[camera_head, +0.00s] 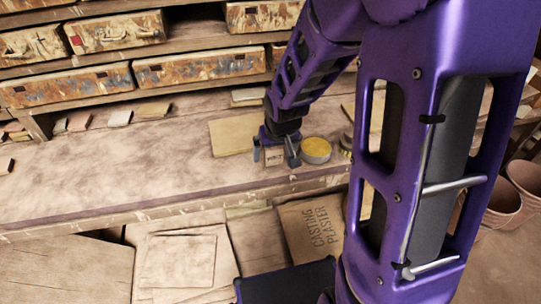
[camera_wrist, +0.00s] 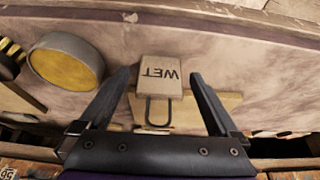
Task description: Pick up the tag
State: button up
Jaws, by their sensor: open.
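The tag (camera_wrist: 160,76) is a small beige block with the dark word "WET" on it, upside down in the wrist view. A dark wire loop (camera_wrist: 149,112) sticks out from it towards my gripper. In the head view the tag (camera_head: 273,157) shows small on the workbench. My gripper (camera_wrist: 160,80) is open, with one finger on each side of the tag. Gaps show between both fingers and the tag. In the head view my gripper (camera_head: 274,155) is low over the bench at the tag. I cannot tell its exact height.
A round tin with yellow contents (camera_head: 316,150) stands close to the right of the tag. A flat tan board (camera_head: 232,134) lies behind. Shelves with worn drawers (camera_head: 200,66) rise at the back. A casting plaster sack (camera_head: 312,228) lies below the front edge.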

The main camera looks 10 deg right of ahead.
jog(key=shift+w, duration=0.1)
grip_shut()
notch_tip(320, 180, up, 10)
jog(key=shift+p, duration=1.15)
